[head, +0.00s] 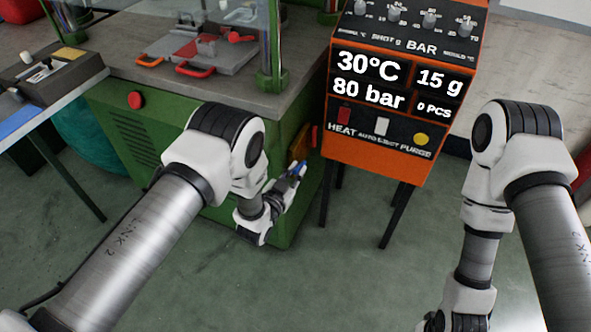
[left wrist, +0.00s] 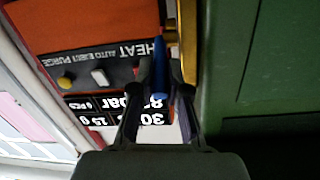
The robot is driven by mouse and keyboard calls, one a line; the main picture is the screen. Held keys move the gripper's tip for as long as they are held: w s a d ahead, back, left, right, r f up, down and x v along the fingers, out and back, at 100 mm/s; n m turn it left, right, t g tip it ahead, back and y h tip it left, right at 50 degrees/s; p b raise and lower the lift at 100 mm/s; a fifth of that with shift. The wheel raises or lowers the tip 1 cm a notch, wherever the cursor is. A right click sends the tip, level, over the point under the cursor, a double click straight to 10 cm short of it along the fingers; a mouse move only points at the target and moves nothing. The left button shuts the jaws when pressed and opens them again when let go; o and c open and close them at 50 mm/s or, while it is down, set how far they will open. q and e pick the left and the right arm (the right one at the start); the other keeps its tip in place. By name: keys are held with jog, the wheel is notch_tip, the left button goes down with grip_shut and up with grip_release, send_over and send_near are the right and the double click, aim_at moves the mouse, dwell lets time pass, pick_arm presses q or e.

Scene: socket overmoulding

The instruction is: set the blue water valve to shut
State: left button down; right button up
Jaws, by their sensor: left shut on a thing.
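The blue water valve handle (head: 295,170) is at the corner of the green machine, beside a brass-coloured fitting (head: 300,147). In the left wrist view the blue handle (left wrist: 160,60) stands between the two dark fingers of my left gripper (left wrist: 160,88), and the brass part (left wrist: 189,40) runs just to its right. My left gripper (head: 284,184) is shut on the handle. The fingers and wrist hide part of the handle, so its exact turn is hard to tell. My right arm hangs at the right; its gripper fingers are below the picture edge.
The green machine (head: 130,125) stands behind the valve, with a grey top (head: 130,55) bearing red-handled mould parts (head: 190,60). An orange control box (head: 370,160) on dark legs stands close to the right of the valve. The floor (head: 330,275) in front is clear.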

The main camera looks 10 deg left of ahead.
pick_arm(q)
jog(key=r+g+p, duration=0.2)
jog(key=shift+w+d+y+p, duration=0.1)
jog(key=shift+w+y+p, duration=0.2)
jog(key=shift+y+p, duration=0.1)
jog(key=shift+w+f+g, duration=0.1)
jog(key=shift+g, duration=0.4)
jog(key=shift+f, duration=0.1)
pick_arm(e)
notch_tip(320, 180, up, 4)
jog(key=shift+r, duration=0.25)
pick_arm(q)
jog(key=c, duration=1.2)
grip_release()
jog(key=shift+o, duration=0.2)
jog(key=v, duration=0.8)
jog(key=shift+d, duration=0.15)
